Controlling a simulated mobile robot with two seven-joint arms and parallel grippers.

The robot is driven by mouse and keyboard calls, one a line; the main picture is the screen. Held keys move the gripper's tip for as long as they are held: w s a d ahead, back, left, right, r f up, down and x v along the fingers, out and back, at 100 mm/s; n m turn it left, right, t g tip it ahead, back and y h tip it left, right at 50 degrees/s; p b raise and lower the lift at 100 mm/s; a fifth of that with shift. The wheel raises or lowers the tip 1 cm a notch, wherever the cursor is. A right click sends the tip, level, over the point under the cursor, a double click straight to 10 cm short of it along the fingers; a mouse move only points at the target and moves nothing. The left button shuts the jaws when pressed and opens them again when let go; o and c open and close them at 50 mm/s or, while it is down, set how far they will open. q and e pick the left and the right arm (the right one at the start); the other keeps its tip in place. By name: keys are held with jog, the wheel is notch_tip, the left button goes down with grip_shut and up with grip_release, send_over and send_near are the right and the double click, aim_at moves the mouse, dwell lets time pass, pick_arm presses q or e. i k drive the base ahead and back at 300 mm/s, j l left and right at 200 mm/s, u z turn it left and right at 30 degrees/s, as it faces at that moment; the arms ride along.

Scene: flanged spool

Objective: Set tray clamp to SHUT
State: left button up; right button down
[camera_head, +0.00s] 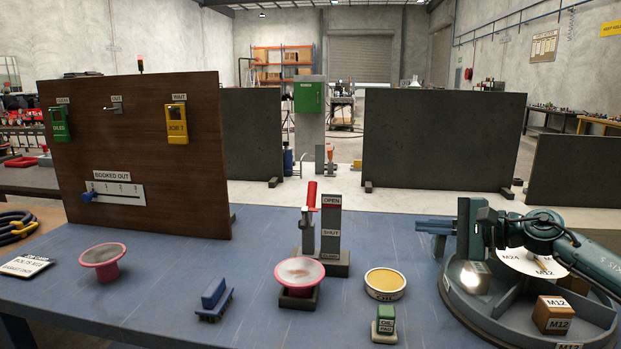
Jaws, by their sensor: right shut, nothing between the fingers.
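The tray clamp (308,238) stands mid-table, with its red handle (311,195) upright, level with the OPEN label (331,200). The SHUT label (331,232) sits lower on the same dark post. A pink flanged spool (300,270) with a grey top sits in a dark holder in front of the clamp. My right gripper (421,225) comes in from the right, its fingers pointing left. It is shut and empty, well to the right of the clamp and apart from it. My left gripper is not in view.
A second pink spool (103,255) stands at the left. A blue block (214,299), a yellow-topped round tin (385,283) and a green oil pad (385,321) are at the front. A divided round tray (460,309) lies under my right arm. A brown board (150,190) stands behind left.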

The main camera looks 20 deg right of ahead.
aim_at(308, 212)
jog(key=i, duration=0.9)
